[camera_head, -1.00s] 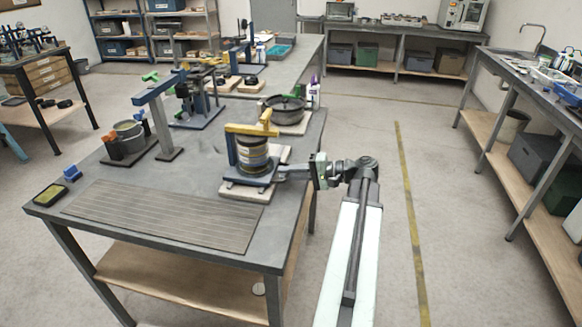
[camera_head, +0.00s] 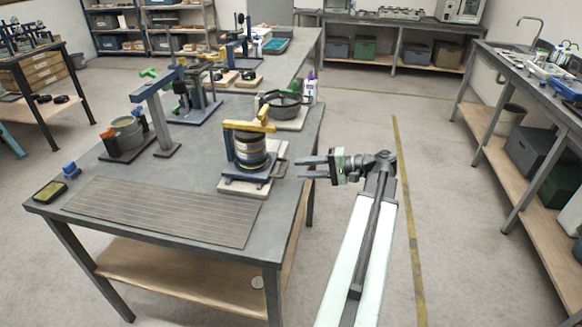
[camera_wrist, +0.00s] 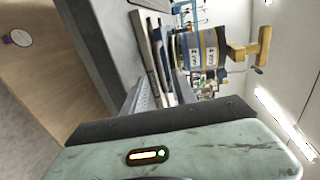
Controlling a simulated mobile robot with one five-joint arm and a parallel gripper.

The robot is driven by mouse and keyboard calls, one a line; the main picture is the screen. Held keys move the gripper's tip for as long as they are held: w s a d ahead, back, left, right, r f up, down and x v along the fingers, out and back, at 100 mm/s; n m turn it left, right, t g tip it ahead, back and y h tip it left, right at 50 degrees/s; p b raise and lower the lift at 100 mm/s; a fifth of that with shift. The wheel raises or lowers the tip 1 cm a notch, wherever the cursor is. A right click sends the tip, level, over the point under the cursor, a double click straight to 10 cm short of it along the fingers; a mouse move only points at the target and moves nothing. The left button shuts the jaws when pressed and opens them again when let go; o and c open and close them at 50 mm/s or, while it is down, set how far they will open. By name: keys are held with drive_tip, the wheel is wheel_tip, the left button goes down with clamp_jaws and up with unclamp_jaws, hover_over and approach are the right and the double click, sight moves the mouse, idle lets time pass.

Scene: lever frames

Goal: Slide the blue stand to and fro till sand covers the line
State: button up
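The blue stand (camera_head: 236,176) sits on a pale board (camera_head: 238,192) near the bench's right edge. It carries an upright stack of round sieves (camera_head: 250,152) under a yellow clamp bar (camera_head: 249,126). A grey loop handle (camera_head: 274,172) projects from its right side. In the wrist view the sieve stack (camera_wrist: 200,53) and yellow clamp (camera_wrist: 250,48) appear sideways at upper right. Sand and a line are not distinguishable in these frames.
A ribbed mat (camera_head: 160,208) lies in front on the bench. A black round pan (camera_head: 284,104) stands behind the stand. A dark post (camera_head: 157,120) and a grey pot (camera_head: 128,132) are to the left. The floor right of the bench is open.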

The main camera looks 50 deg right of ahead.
sight(285, 169)
drive_tip(key=shift+v, duration=0.8)
drive_tip(key=x, duration=0.2)
drive_tip(key=b+x, duration=0.1)
drive_tip(key=x, duration=0.2)
drive_tip(key=a+x, duration=0.1)
drive_tip(key=x, duration=0.2)
drive_tip(key=shift+s+b, duration=0.3)
clamp_jaws()
drive_tip(key=shift+d, duration=0.1)
idle(0.7)
